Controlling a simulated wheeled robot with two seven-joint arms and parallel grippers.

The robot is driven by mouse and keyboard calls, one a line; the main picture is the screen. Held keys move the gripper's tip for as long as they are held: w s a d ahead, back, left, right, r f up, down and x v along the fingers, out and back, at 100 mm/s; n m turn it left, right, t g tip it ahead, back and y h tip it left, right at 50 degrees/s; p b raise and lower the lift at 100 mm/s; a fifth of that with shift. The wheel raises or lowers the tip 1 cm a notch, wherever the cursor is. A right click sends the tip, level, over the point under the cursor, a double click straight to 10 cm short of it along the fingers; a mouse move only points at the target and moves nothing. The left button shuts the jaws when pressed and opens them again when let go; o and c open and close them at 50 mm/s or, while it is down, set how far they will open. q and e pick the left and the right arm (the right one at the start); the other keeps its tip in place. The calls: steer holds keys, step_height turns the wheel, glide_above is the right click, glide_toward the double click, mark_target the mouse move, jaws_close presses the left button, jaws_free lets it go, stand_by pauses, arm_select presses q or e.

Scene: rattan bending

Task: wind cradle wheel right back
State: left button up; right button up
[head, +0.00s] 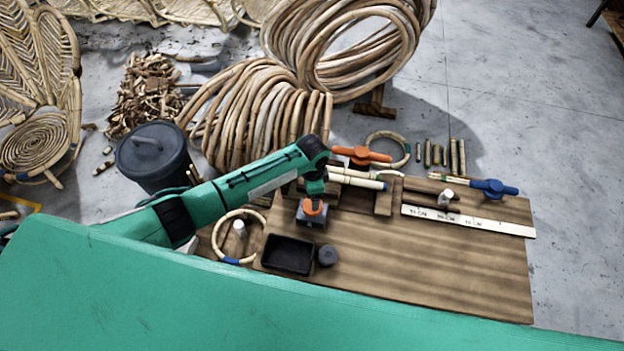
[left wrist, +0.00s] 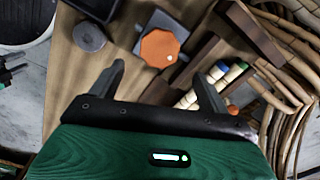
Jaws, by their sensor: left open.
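The orange wheel (head: 313,207) sits on a dark grey block (head: 305,221) at the left of the wooden board; I take it for the cradle wheel. In the left wrist view the orange wheel (left wrist: 159,48) shows as a faceted knob with a small pale spot. My left gripper (head: 314,190) points down above it, its fingertips partly hidden in the head view. In the left wrist view my left gripper (left wrist: 160,72) is open and empty, with the wheel ahead between its fingers, apparently not touched. My right gripper is not in view.
A black tray (head: 289,255) and a grey round piece (head: 328,256) lie near the block. Capped rattan rods (head: 355,177) lie behind it by an orange handle (head: 361,155). A blue handle (head: 488,188) and a white ruler (head: 470,221) are right. The board's front right is clear.

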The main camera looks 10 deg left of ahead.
arm_select(q)
step_height(320, 180, up, 6)
steer(key=shift+f, duration=0.15)
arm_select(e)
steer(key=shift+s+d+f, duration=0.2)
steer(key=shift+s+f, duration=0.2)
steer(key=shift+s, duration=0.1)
arm_select(q)
steer(key=shift+s, duration=0.1)
